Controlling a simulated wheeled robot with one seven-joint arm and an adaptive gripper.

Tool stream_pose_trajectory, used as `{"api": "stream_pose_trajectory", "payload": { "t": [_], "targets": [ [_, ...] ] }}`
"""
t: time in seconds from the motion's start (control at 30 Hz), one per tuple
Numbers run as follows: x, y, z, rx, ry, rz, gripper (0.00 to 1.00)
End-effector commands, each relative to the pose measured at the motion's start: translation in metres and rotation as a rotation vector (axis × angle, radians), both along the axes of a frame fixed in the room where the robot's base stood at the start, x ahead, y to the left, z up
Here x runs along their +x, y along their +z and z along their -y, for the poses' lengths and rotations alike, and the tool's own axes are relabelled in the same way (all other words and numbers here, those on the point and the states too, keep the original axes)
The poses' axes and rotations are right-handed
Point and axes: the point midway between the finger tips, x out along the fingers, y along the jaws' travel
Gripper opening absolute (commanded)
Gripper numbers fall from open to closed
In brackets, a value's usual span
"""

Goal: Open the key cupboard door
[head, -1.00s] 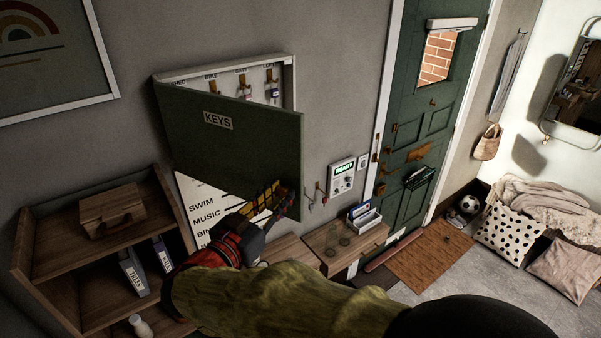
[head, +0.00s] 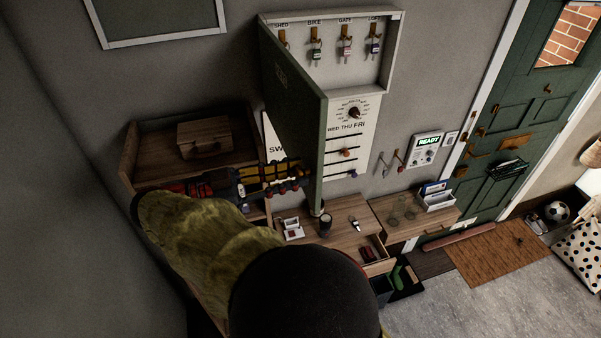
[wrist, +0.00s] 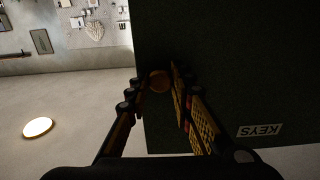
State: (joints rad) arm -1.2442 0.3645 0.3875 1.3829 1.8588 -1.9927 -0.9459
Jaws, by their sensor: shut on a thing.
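The key cupboard (head: 335,80) hangs on the grey wall, with several tagged keys on hooks inside. Its dark green door (head: 292,105) stands wide open, hinged at the left and sticking out from the wall. In the wrist view the door (wrist: 225,60) fills the right side, with its KEYS label (wrist: 259,131) upside down. My gripper (head: 300,174) is at the door's lower outer part, left of it. In the wrist view its fingers close around a round brass-coloured knob (wrist: 160,81) on the door's face. The head view hides the knob.
Below is a wooden console (head: 345,222) with small items and an open drawer. A wooden shelf unit (head: 150,150) stands left, beneath my arm. A white board with a dial and sliders (head: 352,135) hangs under the cupboard. A READY panel (head: 427,147) is right.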

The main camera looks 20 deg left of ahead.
Motion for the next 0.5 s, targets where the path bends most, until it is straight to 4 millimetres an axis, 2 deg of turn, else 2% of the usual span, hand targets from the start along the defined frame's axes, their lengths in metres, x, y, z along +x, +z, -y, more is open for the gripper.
{"api": "stream_pose_trajectory", "payload": {
  "t": [0.4, 0.43, 0.5],
  "targets": [
    [-0.0002, 0.0025, -0.0016, 0.003, -0.002, 0.004, 0.00],
    [-0.0001, 0.0026, -0.0016, 0.003, -0.002, 0.004, 0.24],
    [-0.0001, 0.0024, -0.0015, 0.003, -0.002, 0.004, 0.28]
  ]
}}
